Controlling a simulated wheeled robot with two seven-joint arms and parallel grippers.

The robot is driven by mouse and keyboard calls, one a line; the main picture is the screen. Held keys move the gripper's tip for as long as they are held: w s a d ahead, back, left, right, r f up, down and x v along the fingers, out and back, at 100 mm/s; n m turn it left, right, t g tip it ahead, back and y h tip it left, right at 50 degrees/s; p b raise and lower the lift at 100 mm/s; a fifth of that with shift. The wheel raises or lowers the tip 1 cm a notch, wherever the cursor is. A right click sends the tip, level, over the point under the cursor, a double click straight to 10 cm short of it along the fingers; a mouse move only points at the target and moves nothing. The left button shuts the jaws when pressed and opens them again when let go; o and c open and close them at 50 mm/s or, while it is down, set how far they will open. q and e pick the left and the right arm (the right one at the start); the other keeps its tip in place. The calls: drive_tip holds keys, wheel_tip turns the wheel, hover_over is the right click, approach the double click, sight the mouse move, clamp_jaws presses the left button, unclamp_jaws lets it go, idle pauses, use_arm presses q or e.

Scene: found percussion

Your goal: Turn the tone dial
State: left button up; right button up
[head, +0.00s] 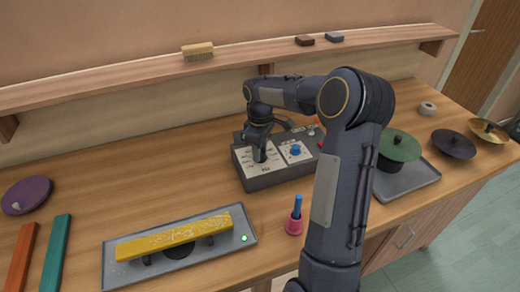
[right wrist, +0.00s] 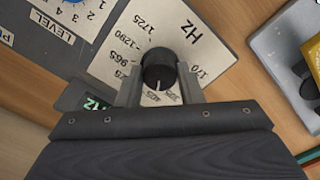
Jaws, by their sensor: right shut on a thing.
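The tone box (head: 275,180) is a dark grey unit with light panels, standing mid-table in the head view. Its black tone dial (right wrist: 158,72) sits on a panel marked HZ with numbers around it, and a pale line shows on the dial. My right gripper (right wrist: 160,90) is shut on the dial, one finger on each side. In the head view my right gripper (head: 260,150) reaches down onto the left panel of the box. A blue level knob (head: 295,150) sits on the panel beside it. A small green display is partly hidden by the gripper in the wrist view. My left gripper is out of view.
A yellow bar (head: 175,237) lies on a grey tray (head: 247,232) at the front. A green cymbal (head: 398,146) stands on another tray. A shelf (head: 130,76) runs along the wall behind.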

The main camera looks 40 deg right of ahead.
idle(0.3)
drive_tip(key=o, duration=1)
drive_tip(key=shift+c, duration=0.2)
drive_tip(key=shift+r+b, duration=0.3)
drive_tip(key=shift+r, duration=3.6)
